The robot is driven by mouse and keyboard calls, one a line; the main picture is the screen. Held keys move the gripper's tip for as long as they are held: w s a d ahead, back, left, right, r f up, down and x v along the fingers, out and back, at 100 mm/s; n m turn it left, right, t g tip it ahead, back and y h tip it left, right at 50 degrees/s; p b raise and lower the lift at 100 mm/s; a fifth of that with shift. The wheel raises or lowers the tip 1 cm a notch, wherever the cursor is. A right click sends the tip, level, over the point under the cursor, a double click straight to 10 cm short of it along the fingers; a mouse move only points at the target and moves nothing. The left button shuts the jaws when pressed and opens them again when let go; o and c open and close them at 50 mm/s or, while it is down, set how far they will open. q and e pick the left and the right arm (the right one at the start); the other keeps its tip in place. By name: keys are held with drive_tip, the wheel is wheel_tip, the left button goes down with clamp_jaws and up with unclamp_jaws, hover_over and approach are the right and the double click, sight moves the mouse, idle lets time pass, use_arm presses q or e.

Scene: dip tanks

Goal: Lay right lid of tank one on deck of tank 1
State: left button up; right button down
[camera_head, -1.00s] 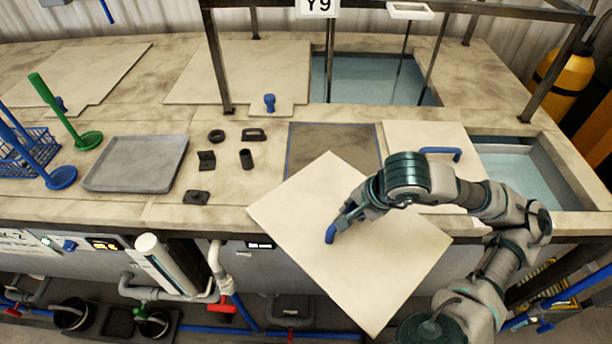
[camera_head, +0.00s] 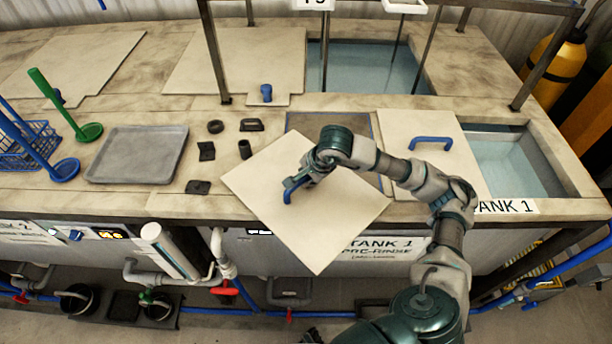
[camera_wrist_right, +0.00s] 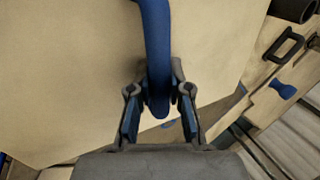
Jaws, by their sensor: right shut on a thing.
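My right gripper (camera_head: 294,182) is shut on the blue handle (camera_head: 290,191) of a square cream lid (camera_head: 318,228), which I take to be tank one's right lid. The lid is turned cornerwise. Its near corner overhangs the deck's front edge; I cannot tell whether it touches the deck. The wrist view shows the fingers (camera_wrist_right: 160,108) on either side of the handle (camera_wrist_right: 158,50). Tank 1 (camera_head: 512,165) is open at right, showing water. Beside it another cream lid (camera_head: 450,172) with a blue handle lies flat. My left gripper is not in view.
A dark blue-edged panel (camera_head: 335,122) lies behind the held lid, partly hidden. Small black parts (camera_head: 198,187) and a grey tray (camera_head: 138,155) lie left on the deck (camera_head: 240,206). Metal frame posts (camera_head: 215,60) rise behind.

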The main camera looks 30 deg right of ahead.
drive_tip(key=shift+d+f, duration=0.1)
drive_tip(key=shift+d, duration=0.1)
drive_tip(key=c, duration=1.1)
unclamp_jaws()
drive_tip(key=shift+d+f, duration=0.15)
drive_tip(key=shift+d, duration=0.3)
drive_tip(key=shift+a, duration=0.15)
drive_tip(key=shift+a, duration=0.15)
drive_tip(key=v, duration=1.2)
drive_tip(key=shift+b, duration=0.35)
